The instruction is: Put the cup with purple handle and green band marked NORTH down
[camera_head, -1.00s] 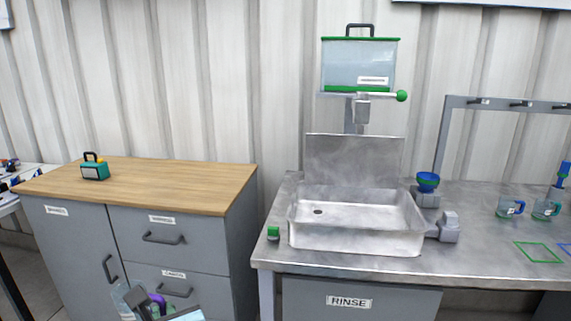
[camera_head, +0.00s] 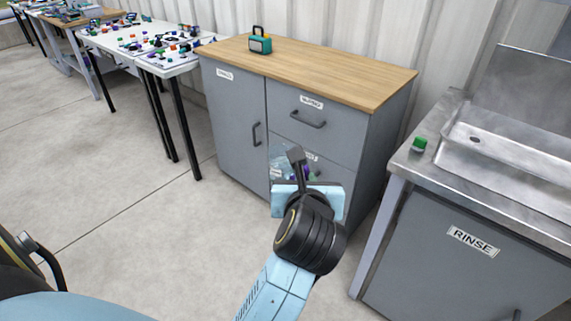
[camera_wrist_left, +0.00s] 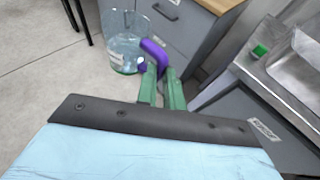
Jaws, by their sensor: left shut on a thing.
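The cup (camera_wrist_left: 122,42) is clear, with a purple handle (camera_wrist_left: 155,53). In the left wrist view my left gripper (camera_wrist_left: 160,80), with green fingers, is shut on the handle, and the cup hangs beyond the fingertips in the air. In the head view the cup (camera_head: 281,164) shows partly, in front of the grey cabinet's drawers, with my left gripper (camera_head: 298,165) and wrist hiding much of it. My right gripper is not in view.
A grey cabinet with a wooden top (camera_head: 330,68) carries a small teal box (camera_head: 260,42); its top is otherwise clear. At right stands the metal sink counter (camera_head: 440,165) with a green block (camera_head: 419,144). White tables (camera_head: 120,42) with small parts are at back left.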

